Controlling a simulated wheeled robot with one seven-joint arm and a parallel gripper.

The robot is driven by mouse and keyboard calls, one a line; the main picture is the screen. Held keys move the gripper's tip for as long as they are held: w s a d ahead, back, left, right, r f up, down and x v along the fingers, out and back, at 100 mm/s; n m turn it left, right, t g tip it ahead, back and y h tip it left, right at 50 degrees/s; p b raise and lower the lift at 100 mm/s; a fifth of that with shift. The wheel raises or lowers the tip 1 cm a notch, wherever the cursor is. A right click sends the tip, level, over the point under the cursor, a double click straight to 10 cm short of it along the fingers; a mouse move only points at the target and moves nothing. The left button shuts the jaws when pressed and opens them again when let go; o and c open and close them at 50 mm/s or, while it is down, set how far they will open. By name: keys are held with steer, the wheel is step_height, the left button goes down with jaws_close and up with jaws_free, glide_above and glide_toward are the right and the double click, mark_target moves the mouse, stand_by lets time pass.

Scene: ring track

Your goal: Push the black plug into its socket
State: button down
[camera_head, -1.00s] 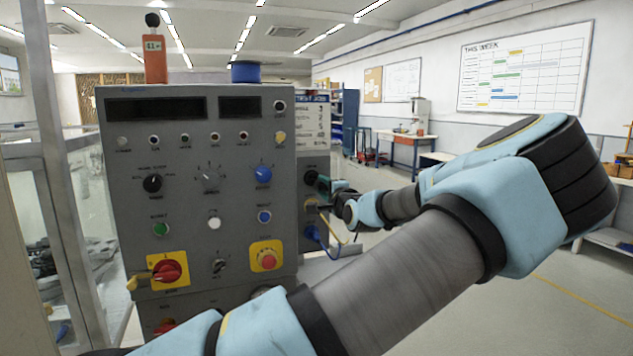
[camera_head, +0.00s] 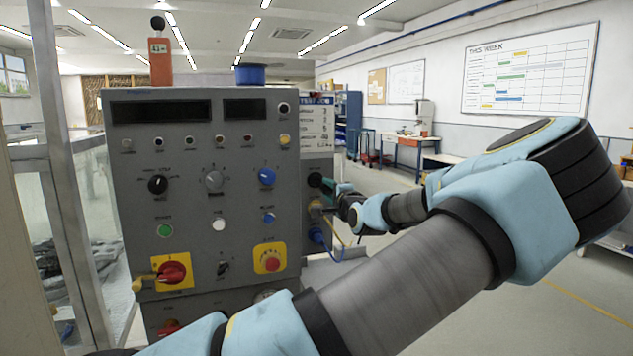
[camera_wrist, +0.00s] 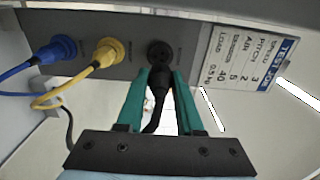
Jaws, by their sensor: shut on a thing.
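The black plug (camera_wrist: 158,82) is between the two green fingers of my gripper (camera_wrist: 161,74) in the wrist view, which are shut on it. Its black cable hangs down behind the gripper base. The round black socket (camera_wrist: 159,50) is on the grey panel just beyond the plug's front, roughly in line with it. I cannot tell whether the plug is touching the socket or partly in it. In the head view my gripper (camera_head: 335,188) is at the side of the grey control cabinet, by the black socket (camera_head: 315,180); the plug is mostly hidden there.
A yellow plug (camera_wrist: 106,53) and a blue plug (camera_wrist: 52,57) sit in the panel left of the black socket, their cables curving away. A "TEST JOB" card (camera_wrist: 250,58) is on the right. The control cabinet (camera_head: 130,205) fills the left middle. Open floor lies right.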

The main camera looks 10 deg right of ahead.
mark_target(321, 184)
steer(key=shift+w+a, duration=0.15)
steer(key=shift+w, duration=1.05)
steer(key=shift+w+a, duration=0.15)
steer(key=shift+w, duration=1.05)
steer(key=shift+p, duration=0.55)
stand_by(0.4)
steer(key=shift+w+a, duration=0.1)
steer(key=shift+w, duration=0.45)
stand_by(0.3)
steer(key=shift+c, duration=2.4)
jaws_free()
